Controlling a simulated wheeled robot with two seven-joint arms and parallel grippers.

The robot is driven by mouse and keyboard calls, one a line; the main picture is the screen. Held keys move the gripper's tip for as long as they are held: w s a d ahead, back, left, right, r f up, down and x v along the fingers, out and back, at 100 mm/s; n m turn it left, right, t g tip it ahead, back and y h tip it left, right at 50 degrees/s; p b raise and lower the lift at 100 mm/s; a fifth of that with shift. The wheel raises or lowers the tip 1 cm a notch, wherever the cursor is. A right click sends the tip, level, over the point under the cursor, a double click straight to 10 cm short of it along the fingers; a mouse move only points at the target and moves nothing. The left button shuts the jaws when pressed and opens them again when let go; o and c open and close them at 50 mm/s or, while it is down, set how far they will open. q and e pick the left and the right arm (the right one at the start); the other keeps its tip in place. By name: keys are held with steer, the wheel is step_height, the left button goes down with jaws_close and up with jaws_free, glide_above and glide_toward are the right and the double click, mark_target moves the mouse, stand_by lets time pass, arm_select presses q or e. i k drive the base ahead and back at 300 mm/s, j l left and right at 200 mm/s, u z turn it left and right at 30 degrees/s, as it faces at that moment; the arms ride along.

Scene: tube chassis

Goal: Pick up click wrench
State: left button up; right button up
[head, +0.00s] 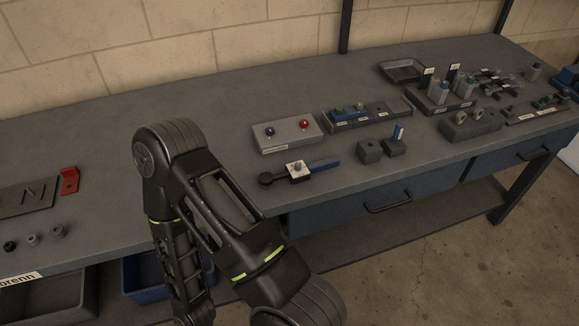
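What looks like the click wrench (323,163) lies flat near the front edge of the grey bench. It has a dark round head at its left end and a blue handle at its right end. A small pale block with a dark knob (298,169) sits at its middle; I cannot tell whether it is part of the wrench or a holder. One of my arms rises from the bottom and bends left of the wrench, its far part pointing down. Neither of my grippers shows in the head view.
Behind the wrench stand a grey box with two coloured buttons (287,134) and a tray of small parts (366,115). Dark blocks (369,151) stand to its right. A red bracket (69,181) is at the left. Drawers (390,195) hang below the bench.

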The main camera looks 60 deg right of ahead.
mark_target(266, 179)
steer(key=z, duration=2.25)
